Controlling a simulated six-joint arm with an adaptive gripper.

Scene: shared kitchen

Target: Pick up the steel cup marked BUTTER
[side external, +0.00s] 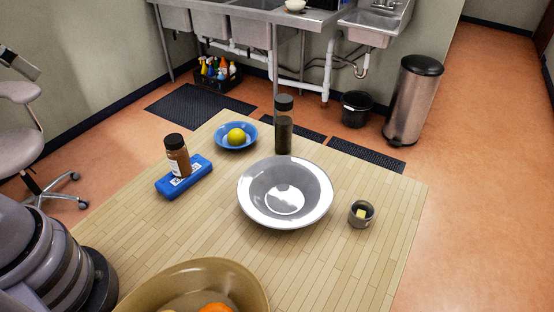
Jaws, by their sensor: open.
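A small grey steel cup (353,219) stands upright near the right edge of the wooden table (328,268), to the right of a large metal bowl. A pale yellow block (361,214) shows in its mouth. I cannot read any marking on the cup at this size. My gripper is not in view; only a part of my arm shows at the lower left, well away from the cup.
The wide metal bowl (248,199) stands mid-table, left of the cup. Behind are a tall dark bottle (284,135) and a blue bowl (223,143) with a yellow fruit. A brown bottle (178,160) stands on a blue box (174,188). A tan bowl (150,290) is in front.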

